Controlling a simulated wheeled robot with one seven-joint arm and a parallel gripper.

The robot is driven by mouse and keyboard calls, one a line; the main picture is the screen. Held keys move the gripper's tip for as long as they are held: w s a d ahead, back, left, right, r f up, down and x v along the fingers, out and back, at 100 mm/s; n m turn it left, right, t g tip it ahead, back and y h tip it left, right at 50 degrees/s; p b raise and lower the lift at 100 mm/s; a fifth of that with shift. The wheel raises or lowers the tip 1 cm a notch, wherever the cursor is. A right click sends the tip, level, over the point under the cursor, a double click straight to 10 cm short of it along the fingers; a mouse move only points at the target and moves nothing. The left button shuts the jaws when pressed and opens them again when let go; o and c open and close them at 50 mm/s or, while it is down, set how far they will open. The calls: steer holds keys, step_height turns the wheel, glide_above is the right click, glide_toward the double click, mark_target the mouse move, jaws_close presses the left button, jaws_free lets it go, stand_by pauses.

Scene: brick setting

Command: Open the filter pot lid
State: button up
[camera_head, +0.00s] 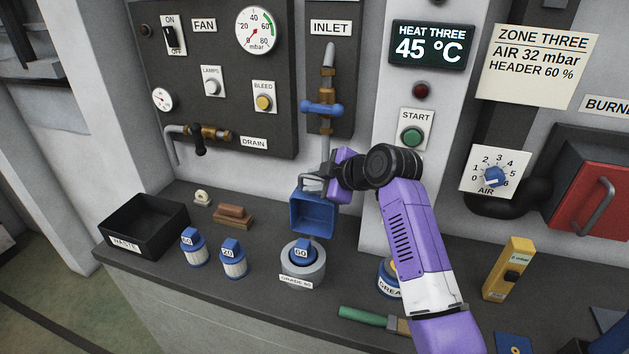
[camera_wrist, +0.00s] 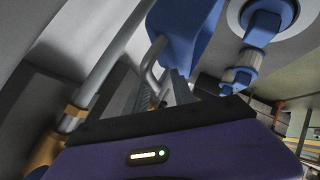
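A blue, hollow, square lid (camera_head: 313,215) stands raised and tilted up below the inlet pipe, its open side toward the head camera. It looks like the filter pot lid and also shows in the wrist view (camera_wrist: 186,32). The round grey filter pot (camera_head: 318,268), labelled GRADE 60, is uncovered below it, with a blue-topped 60 filter (camera_head: 301,252) inside. My gripper (camera_head: 322,182) is at the lid's grey bar handle, which shows close to the dark fingers in the wrist view (camera_wrist: 152,68). Whether the fingers are closed on the handle is hidden.
A WASTE bin (camera_head: 146,222), two blue-topped filters (camera_head: 193,250) (camera_head: 233,262) and a brown block (camera_head: 234,217) stand left on the bench. A grease tin (camera_head: 386,278), a green-handled tool (camera_head: 362,316) and a yellow device (camera_head: 508,268) are right. The inlet valve (camera_head: 322,108) is close above my gripper.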

steer(key=b+v, duration=0.1)
steer(key=v, duration=0.6)
steer(key=shift+s+d+r, duration=0.15)
steer(key=shift+s+d, duration=0.1)
steer(key=shift+s, duration=0.05)
steer(key=shift+c, duration=0.4)
